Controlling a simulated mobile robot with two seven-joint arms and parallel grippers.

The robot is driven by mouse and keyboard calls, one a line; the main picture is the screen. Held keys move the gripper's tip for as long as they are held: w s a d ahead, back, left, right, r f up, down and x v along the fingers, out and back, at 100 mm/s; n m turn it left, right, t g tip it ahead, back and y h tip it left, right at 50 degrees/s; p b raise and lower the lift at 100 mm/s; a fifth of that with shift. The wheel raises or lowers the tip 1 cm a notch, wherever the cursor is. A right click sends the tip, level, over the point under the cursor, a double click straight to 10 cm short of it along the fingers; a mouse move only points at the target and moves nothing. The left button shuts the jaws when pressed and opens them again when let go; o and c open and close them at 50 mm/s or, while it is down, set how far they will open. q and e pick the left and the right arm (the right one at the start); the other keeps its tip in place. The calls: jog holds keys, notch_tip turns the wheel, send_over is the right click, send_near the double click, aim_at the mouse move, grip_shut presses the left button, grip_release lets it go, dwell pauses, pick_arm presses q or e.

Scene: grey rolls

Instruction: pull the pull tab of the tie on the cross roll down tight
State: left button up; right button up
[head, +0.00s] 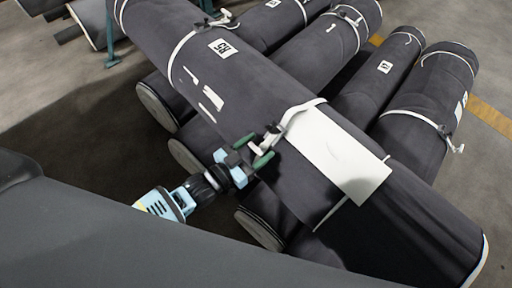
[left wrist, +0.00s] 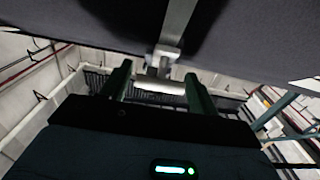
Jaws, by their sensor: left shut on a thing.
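The cross roll (head: 255,75) is a thick dark grey roll lying diagonally over the other rolls. A white tie (head: 291,114) goes round its middle. In the left wrist view the tie's strap (left wrist: 178,22) runs down the roll's underside into a pale buckle (left wrist: 164,55). Below the buckle is the whitish pull tab (left wrist: 160,86), a short crosswise bar. My left gripper (head: 255,152), with green fingers, is at the roll's near side. It is shut on the pull tab, one finger at each end. My right gripper is not in view.
A white sheet (head: 335,160) lies on the cross roll beside the tie. Several grey rolls (head: 425,95) lie underneath, with ties and labels. Dark open floor (head: 80,125) is at the left.

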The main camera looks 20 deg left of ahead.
pick_arm(q)
jog(key=s+a+f+b, duration=0.1)
jog(key=s+a+f, duration=0.1)
jog(key=s+f, duration=0.2)
jog(key=shift+a+f, duration=0.15)
jog(key=shift+a, duration=0.1)
jog(key=o, duration=1.2)
jog(key=shift+o, duration=0.6)
jog(key=v, duration=0.7)
jog(key=shift+s+a, duration=0.25)
jog(key=shift+s, duration=0.05)
